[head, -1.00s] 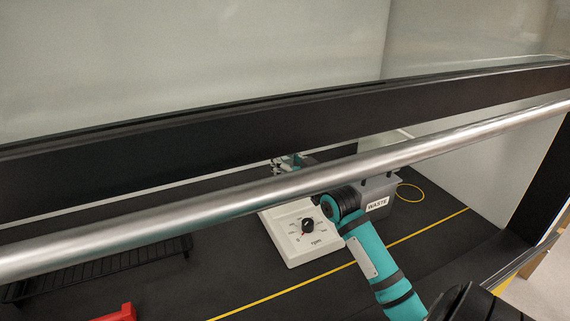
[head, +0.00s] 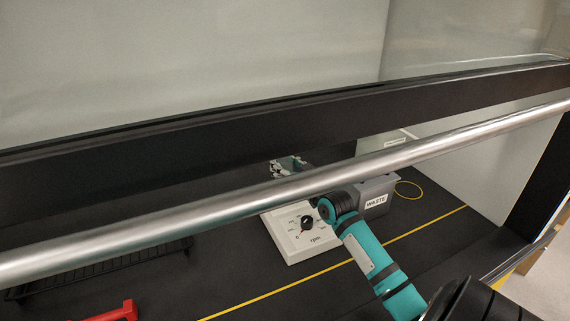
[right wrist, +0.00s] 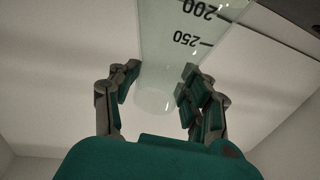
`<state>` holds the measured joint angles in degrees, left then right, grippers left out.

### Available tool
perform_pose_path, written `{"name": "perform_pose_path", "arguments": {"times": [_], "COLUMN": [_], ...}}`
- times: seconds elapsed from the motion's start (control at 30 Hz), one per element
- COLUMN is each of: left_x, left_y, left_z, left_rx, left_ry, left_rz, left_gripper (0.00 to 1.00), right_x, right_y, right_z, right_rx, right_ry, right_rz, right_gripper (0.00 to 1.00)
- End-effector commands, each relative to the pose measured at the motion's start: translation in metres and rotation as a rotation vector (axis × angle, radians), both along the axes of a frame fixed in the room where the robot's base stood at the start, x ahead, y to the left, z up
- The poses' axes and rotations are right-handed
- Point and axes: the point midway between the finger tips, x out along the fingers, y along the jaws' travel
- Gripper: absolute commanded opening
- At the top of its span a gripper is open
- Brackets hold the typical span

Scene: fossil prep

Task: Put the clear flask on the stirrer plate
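The clear flask (right wrist: 168,45) fills the upper middle of the right wrist view, with dark 200 and 250 marks showing upside down. My right gripper (right wrist: 158,82) has its fingers on both sides of the narrow end and appears shut on it. In the head view, part of my right gripper (head: 287,166) shows above the steel bar, and the flask cannot be made out. The white stirrer plate (head: 295,245) stands on the dark bench with a black knob on its front. The bar hides its top. My left gripper is not in view.
A steel bar (head: 215,205) and a black sash frame (head: 210,140) cross in front of the workspace. A grey WASTE bin (head: 376,203) stands right of the stirrer. A black rack (head: 100,268) and a red object (head: 117,312) are at left. Bench between them is clear.

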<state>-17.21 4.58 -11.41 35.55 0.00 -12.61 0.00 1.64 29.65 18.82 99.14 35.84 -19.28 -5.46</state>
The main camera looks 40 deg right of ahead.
Motion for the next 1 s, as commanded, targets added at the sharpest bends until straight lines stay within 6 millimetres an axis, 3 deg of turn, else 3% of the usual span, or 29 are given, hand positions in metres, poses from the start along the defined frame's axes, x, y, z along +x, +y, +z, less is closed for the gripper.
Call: {"name": "perform_pose_path", "arguments": {"times": [0.13,0.47,0.57,1.0], "left_x": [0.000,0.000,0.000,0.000], "left_y": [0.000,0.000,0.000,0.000], "left_z": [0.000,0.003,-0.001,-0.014], "left_rx": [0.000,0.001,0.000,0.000], "left_ry": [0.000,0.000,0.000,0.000], "left_rz": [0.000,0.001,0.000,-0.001], "left_gripper": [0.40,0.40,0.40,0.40], "right_x": [0.000,-0.001,-0.013,-0.100], "right_y": [0.000,0.000,0.003,0.018], "right_z": [0.000,0.005,0.001,0.001], "right_rx": [0.000,0.000,0.000,-0.001], "right_ry": [0.001,0.000,0.002,0.003], "right_rz": [0.000,0.000,0.001,0.001], "right_gripper": [0.67,0.67,0.67,0.67]}}
